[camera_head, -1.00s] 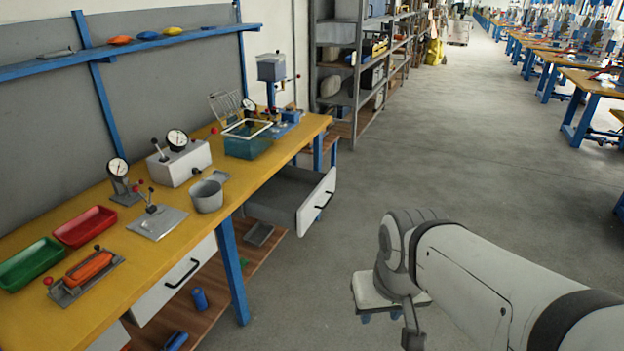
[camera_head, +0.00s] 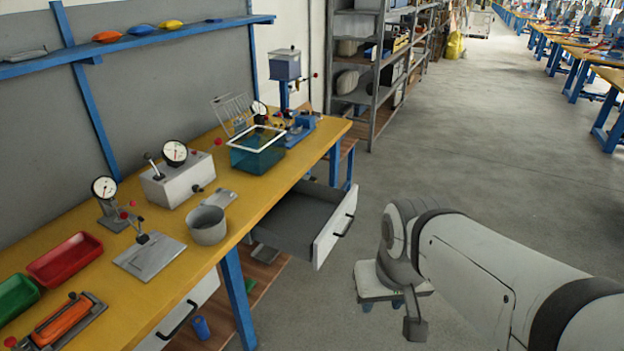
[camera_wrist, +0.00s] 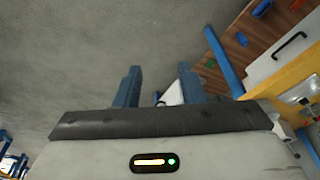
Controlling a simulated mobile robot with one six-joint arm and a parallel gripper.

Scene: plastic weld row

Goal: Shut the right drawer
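The right drawer (camera_head: 330,238) is under the workbench, pulled out, with a white front, a black bar handle and a grey inside that looks empty. My gripper (camera_head: 382,303) hangs low over the floor to the right of the drawer front, apart from it. In the wrist view, my gripper (camera_wrist: 160,85) has its two blue fingers spread, with nothing held between them. A white piece with a dark bit, probably the drawer front (camera_wrist: 173,94), shows partly behind the fingers; the gripper body hides the rest.
A yellow-topped workbench (camera_head: 260,205) with blue legs carries gauges, trays and a grey pot. A second drawer (camera_head: 190,312), further left, looks shut. A lower wooden shelf holds small items. Metal shelving (camera_head: 375,75) stands behind.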

